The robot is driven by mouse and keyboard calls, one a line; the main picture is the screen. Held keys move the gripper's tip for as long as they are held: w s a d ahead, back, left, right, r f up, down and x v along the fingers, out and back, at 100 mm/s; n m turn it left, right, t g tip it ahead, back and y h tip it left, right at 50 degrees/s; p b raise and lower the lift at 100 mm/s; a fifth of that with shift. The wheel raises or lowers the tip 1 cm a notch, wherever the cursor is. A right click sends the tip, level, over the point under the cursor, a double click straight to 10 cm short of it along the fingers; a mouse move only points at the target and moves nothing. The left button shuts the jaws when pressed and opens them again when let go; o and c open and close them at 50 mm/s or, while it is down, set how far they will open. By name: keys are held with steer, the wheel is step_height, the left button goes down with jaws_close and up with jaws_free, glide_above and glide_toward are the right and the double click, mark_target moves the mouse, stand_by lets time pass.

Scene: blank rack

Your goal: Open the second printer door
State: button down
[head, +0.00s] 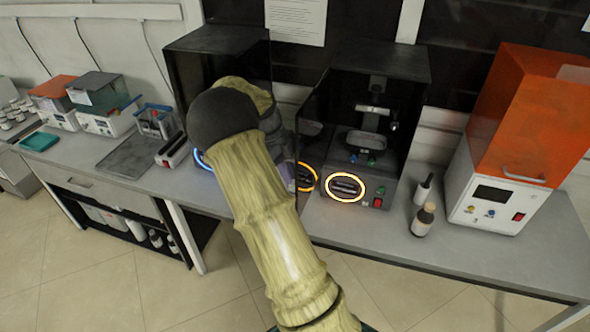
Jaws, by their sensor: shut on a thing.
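The second printer (380,75) is a black box on the bench, right of my arm. Its dark door (314,115) stands swung out to the left, so the inside shows a small platform (367,142). A ring glows orange on its front (346,186). A second orange ring shows on the door side, perhaps a reflection. My gripper (289,178) is mostly hidden behind my arm; only a small greyish part shows beside the door's free edge. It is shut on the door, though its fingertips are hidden.
Another black printer (205,52) with a blue ring stands behind my arm. Two bottles (422,220) and a white machine with an orange cover (525,115) stand at the right. Trays and small devices fill the left bench. The tiled floor in front is clear.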

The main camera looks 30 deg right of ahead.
steer(key=shift+w, duration=0.15)
steer(key=c, duration=1.5)
jaws_free()
steer(key=shift+r, duration=0.1)
steer(key=v, duration=1.7)
steer(key=shift+r+b, duration=0.1)
steer(key=shift+b, duration=0.3)
